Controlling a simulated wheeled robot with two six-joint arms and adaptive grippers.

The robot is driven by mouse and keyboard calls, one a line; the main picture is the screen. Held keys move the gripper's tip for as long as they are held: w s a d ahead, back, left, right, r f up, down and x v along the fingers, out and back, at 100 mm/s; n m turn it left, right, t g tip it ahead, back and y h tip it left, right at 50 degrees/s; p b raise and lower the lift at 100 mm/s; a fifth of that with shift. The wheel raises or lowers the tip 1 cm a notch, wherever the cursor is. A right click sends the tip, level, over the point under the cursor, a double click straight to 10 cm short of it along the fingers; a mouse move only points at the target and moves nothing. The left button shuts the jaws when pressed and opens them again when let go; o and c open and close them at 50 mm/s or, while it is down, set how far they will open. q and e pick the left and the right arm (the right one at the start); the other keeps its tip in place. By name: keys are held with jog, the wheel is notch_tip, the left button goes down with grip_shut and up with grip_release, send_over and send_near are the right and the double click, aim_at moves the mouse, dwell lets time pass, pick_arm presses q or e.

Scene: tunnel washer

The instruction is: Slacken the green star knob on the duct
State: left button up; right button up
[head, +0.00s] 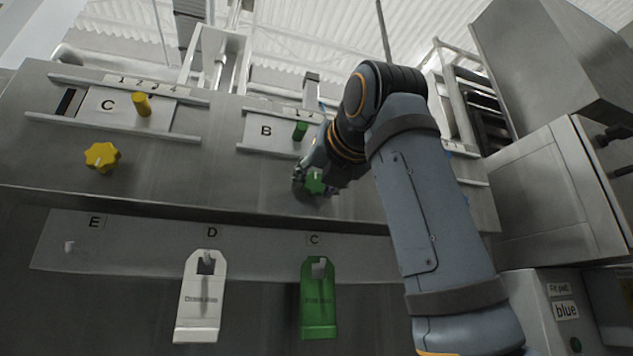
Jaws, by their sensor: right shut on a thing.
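The green star knob (314,183) sits on the grey metal duct (225,190), below the slide plate marked B (266,131). My right gripper (308,178) is shut on the green knob, its arm coming from the lower right. The gripper and arm hide part of the knob and the plate's right side. A green peg handle (300,130) stands on plate B. My left gripper is not in view.
A yellow star knob (101,156) and plate C with a yellow peg (141,104) are on the left. A white tag (199,310) and a green tag (319,310) hang below the duct. A metal cabinet (545,190) stands at right.

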jog(key=shift+a+f, duration=0.1)
jog(key=shift+f, duration=0.15)
jog(key=o, duration=1.2)
jog(key=shift+r, duration=0.1)
jog(key=shift+c, duration=0.2)
jog(key=shift+r, duration=0.1)
jog(key=shift+s, duration=0.2)
jog(key=v, duration=1.1)
jog(key=shift+s, duration=0.25)
